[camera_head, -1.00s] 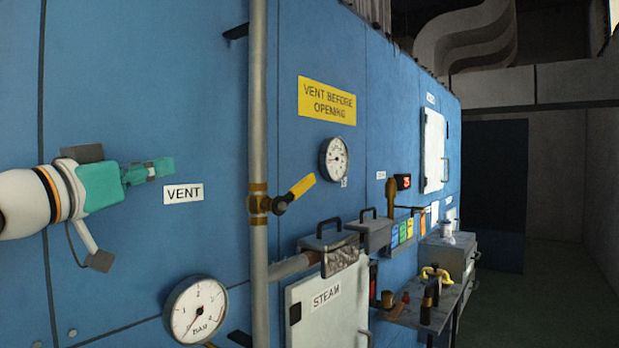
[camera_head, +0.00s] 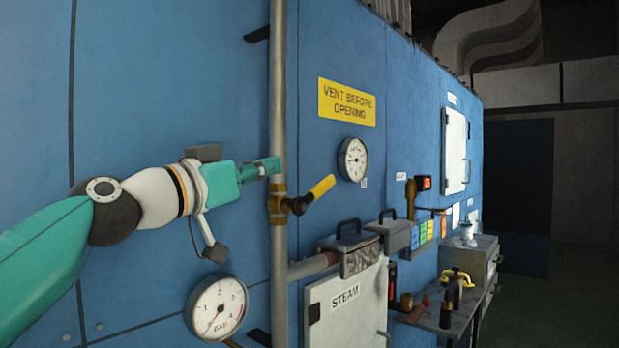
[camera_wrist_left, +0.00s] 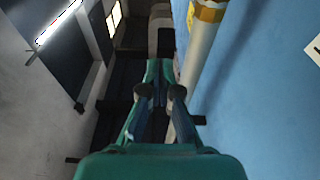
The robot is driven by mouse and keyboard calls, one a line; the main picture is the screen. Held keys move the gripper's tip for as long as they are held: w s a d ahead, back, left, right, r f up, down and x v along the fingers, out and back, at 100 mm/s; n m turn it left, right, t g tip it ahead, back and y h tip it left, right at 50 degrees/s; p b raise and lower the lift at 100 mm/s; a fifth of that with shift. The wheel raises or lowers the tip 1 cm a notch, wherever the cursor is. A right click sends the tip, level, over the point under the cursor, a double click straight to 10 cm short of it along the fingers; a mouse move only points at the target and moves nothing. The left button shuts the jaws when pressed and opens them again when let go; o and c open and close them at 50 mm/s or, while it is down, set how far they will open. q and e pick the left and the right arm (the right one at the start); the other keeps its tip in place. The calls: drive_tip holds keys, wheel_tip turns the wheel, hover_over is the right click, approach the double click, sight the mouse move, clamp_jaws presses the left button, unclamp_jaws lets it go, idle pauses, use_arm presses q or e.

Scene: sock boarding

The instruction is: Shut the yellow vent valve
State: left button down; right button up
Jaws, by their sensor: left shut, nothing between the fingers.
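The yellow vent valve handle (camera_head: 322,187) sticks out up and to the right from the brass valve body (camera_head: 278,204) on the vertical grey pipe (camera_head: 277,120) in the head view. My left gripper (camera_head: 275,166) is shut and empty, and in the picture its tips overlap the pipe just above the brass body, left of the handle. In the left wrist view the shut fingers (camera_wrist_left: 160,75) point ahead beside the pipe (camera_wrist_left: 199,50), with a brass band (camera_wrist_left: 208,10) at the top. My right gripper is not in view.
A round gauge (camera_head: 217,308) is below my left arm, and a smaller gauge (camera_head: 353,159) is right of the handle. A yellow sign (camera_head: 346,101) hangs above. The steam door (camera_head: 345,300) and a side shelf (camera_head: 440,315) are lower right.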

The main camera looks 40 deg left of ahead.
use_arm(q)
wheel_tip(320, 180, up, 2)
drive_tip(key=p, duration=0.5)
hover_over(314, 189)
drive_tip(key=v, duration=0.2)
drive_tip(key=shift+s+r, duration=0.15)
drive_tip(key=shift+r, duration=0.05)
drive_tip(key=shift+w+f, duration=0.2)
drive_tip(key=shift+w, duration=0.5)
drive_tip(key=f+b, duration=0.2)
drive_tip(key=shift+w+f, duration=0.6)
drive_tip(key=shift+f, duration=0.2)
